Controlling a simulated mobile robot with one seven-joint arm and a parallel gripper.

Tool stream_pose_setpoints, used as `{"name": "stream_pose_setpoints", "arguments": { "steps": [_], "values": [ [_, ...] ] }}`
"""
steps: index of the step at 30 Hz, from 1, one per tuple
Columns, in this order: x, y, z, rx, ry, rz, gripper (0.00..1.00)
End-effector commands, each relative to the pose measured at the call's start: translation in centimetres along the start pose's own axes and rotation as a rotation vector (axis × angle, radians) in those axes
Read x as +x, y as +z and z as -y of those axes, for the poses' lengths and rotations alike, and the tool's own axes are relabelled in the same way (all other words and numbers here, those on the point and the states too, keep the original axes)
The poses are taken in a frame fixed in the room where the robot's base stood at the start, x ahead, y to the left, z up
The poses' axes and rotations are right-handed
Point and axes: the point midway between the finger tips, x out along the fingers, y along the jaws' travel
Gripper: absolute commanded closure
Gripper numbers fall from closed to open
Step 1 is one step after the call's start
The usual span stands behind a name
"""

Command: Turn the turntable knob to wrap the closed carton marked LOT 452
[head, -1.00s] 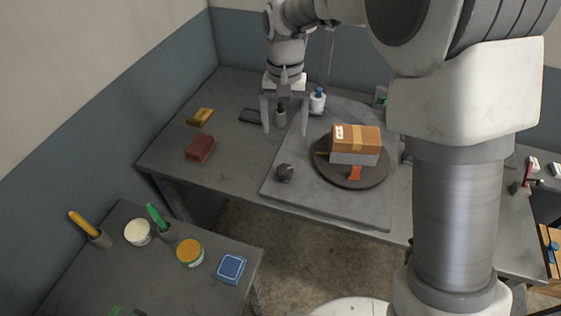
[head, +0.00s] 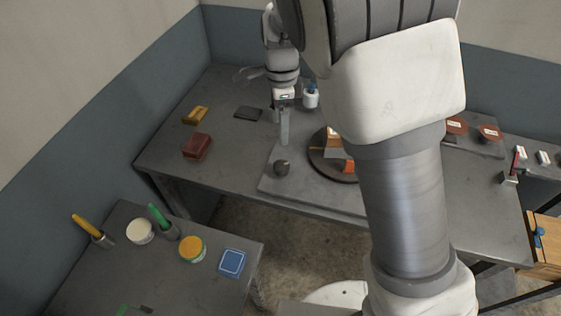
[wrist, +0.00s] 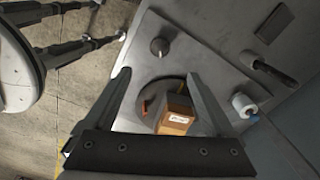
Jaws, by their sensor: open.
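The turntable knob (head: 282,168) is a small dark round knob on the grey base plate, left of the dark round turntable (head: 320,165). The knob also shows in the wrist view (wrist: 159,47). A brown carton (wrist: 177,115) with a white label sits on the turntable (wrist: 148,92); its lettering is too small to read. In the head view my arm hides most of the carton (head: 333,141). My gripper (head: 283,142) is open and empty, above and behind the knob. In the wrist view the fingers (wrist: 158,73) spread either side of the turntable, with the knob beyond their tips.
A red block (head: 196,147) and a yellow block (head: 195,115) lie on the left. A side table in front holds tubs (head: 191,249) and a blue box (head: 232,262).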

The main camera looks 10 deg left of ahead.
Motion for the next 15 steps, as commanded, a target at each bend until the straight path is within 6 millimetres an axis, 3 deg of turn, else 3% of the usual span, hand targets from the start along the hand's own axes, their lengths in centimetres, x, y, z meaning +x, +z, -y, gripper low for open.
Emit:
{"name": "stream_pose_setpoints", "arguments": {
  "steps": [15],
  "values": [
    [11.3,-0.1,-0.1,-0.001,0.004,-0.001,0.11]
  ]
}}
